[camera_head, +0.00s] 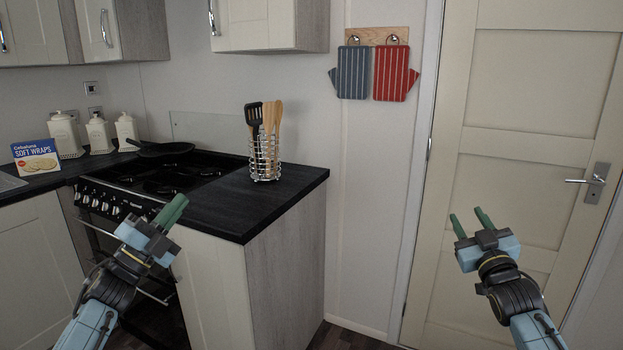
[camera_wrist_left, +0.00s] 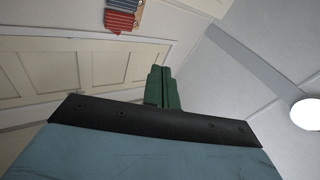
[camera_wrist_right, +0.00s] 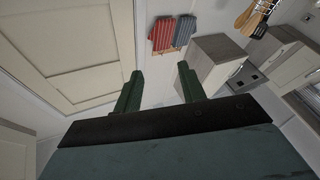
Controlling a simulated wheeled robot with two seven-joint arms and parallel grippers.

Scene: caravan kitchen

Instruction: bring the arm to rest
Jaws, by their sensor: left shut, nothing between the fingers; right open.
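My left gripper (camera_head: 178,205) is in front of the stove and the cabinet corner in the head view. Its green fingers are together and hold nothing; they also show shut in the left wrist view (camera_wrist_left: 161,75). My right gripper (camera_head: 467,218) is raised in front of the cream door in the head view. Its green fingers are apart with nothing between them, as the right wrist view (camera_wrist_right: 158,78) also shows. Both grippers are apart from every surface that I can see.
A black worktop (camera_head: 230,208) with a stove (camera_head: 150,178) stands at the left. A wire utensil holder (camera_head: 265,165) stands near its right end, and a black pan (camera_head: 160,149) is on the stove. A cream door (camera_head: 530,120) is at the right. Oven mitts (camera_head: 392,75) hang on the wall.

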